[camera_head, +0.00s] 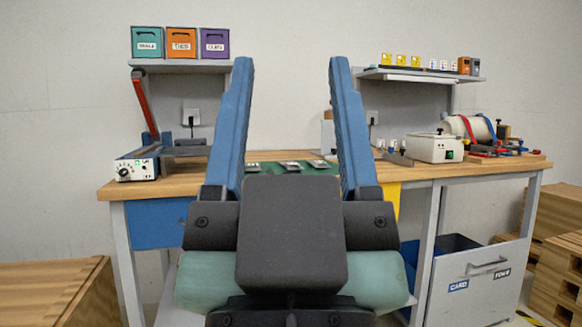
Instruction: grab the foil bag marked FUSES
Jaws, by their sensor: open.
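My gripper (291,64) is in the foreground, its two blue fingers spread wide apart and pointing up, with nothing between them. Between the fingers, farther back, a green mat (274,169) lies on the wooden workbench (180,184). Several small silvery flat items (290,166) lie on it. They may be foil bags, but any print on them is too small to read, so I cannot tell which is marked FUSES. My gripper's body and fingers hide part of the bench.
A sealer-like device (137,167) with a red-handled lever stands at the bench's left. A pale box (434,147), a white roll (467,127) and clamps crowd the right. Shelves hold coloured bins (181,43) and small boxes (401,60). Wooden crates (55,292) flank the bench.

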